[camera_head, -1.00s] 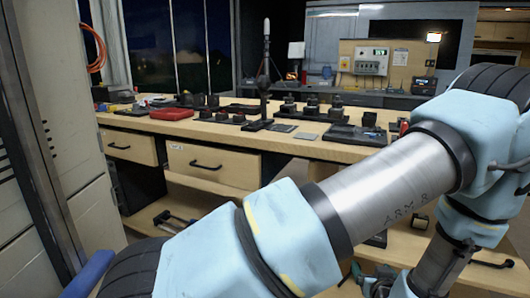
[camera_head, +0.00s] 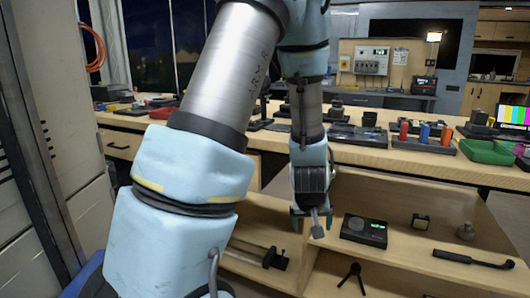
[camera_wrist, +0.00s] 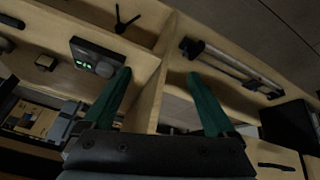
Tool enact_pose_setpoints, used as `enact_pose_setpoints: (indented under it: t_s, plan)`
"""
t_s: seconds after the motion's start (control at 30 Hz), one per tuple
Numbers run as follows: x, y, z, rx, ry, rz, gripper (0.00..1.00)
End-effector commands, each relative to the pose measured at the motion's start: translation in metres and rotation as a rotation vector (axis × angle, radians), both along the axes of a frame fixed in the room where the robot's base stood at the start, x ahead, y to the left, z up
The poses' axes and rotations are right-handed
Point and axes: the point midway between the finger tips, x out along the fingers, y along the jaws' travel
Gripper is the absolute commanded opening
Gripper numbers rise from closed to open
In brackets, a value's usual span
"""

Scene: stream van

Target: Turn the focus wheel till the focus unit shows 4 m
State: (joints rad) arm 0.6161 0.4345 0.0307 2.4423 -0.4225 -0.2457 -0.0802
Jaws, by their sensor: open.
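The focus unit (camera_head: 363,231) is a small black box on the upper shelf inside the open bench, with a round grey focus wheel (camera_head: 356,223) and a small green-lit display (camera_head: 378,226). The digits are too small to read. My gripper (camera_head: 308,222) points down to the left of the unit, apart from it. In the wrist view my gripper (camera_wrist: 158,76) is open and empty, its green fingers wide apart. The focus unit (camera_wrist: 92,56) is at upper left there, with its wheel (camera_wrist: 105,69) close beside the left fingertip in the picture.
A small dark cube (camera_head: 420,221), a grey knobbed item (camera_head: 465,231) and a black handled bar (camera_head: 473,259) lie right. A small tripod (camera_head: 352,276) stands below.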

Motion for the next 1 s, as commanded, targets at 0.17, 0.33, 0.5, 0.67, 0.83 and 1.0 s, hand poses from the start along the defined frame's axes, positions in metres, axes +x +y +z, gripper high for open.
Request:
enact_pose_setpoints:
  t_s: [0.17,0.33,0.5,0.67,0.83,1.0]
  plan:
    - [-0.016,0.078,0.038,0.038,0.131,-0.01,0.91]
    - [-0.041,0.131,0.058,0.089,0.22,-0.018,0.91]
    - [-0.068,0.175,0.075,0.139,0.295,-0.014,0.91]
    - [-0.082,0.192,0.101,0.166,0.333,-0.016,0.91]
    - [-0.082,0.192,0.129,0.165,0.332,-0.016,0.91]
    - [-0.082,0.191,0.165,0.164,0.331,-0.015,0.91]
